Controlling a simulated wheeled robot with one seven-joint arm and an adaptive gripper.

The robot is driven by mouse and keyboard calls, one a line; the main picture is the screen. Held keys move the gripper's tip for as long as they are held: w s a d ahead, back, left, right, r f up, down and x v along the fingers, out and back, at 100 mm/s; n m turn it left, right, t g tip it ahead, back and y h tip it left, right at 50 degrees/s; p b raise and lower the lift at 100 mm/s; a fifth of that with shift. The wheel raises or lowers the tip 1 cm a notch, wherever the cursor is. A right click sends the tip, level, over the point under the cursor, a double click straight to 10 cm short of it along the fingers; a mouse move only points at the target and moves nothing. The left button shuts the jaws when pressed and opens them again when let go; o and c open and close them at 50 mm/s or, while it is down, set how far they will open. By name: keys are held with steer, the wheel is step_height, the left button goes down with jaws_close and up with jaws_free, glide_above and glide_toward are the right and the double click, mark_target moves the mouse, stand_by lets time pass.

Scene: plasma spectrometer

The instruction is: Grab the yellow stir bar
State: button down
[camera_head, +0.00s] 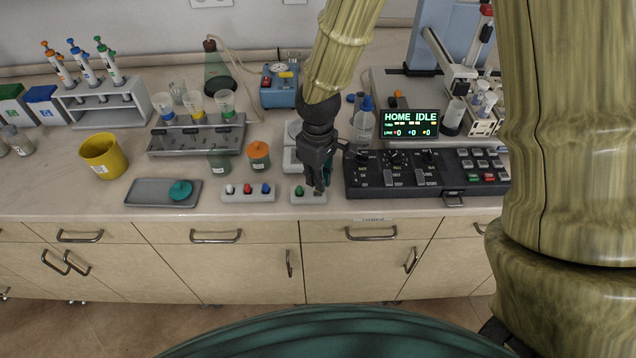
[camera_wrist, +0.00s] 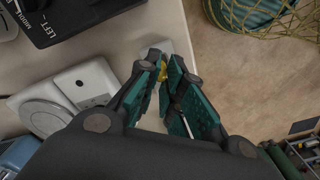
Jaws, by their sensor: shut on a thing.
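The yellow stir bar (camera_wrist: 163,71) shows in the wrist view between the teal-padded fingertips of my gripper (camera_wrist: 167,68). My gripper is shut on it, and the fingers hide part of it. In the head view my gripper (camera_head: 321,178) points down over the right part of a small white holder (camera_head: 308,199) near the bench's front edge. A green stir bar (camera_head: 299,191) stands in the left part of that holder. The yellow bar cannot be made out in the head view, where my gripper covers that spot.
A second white holder (camera_head: 236,195) with white, red and blue stir bars is to the left. A dark control panel (camera_head: 365,187) stands close on the right. A white device (camera_head: 291,163) is behind my gripper. A grey tray (camera_head: 147,190) lies farther left.

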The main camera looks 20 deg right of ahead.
steer(key=s+a+r+b, duration=0.2)
steer(key=s+a+b, duration=0.2)
steer(key=s, duration=0.9)
steer(key=b, duration=0.3)
steer(key=shift+s+b, duration=0.2)
steer(key=shift+b, duration=0.2)
steer(key=shift+s+b, duration=0.15)
steer(key=shift+b, duration=0.35)
steer(key=b, duration=0.1)
steer(key=s+b, duration=0.1)
steer(key=b, duration=0.1)
steer(key=shift+s+a+r, duration=0.15)
steer(key=shift+s+r, duration=0.05)
steer(key=shift+r, duration=0.1)
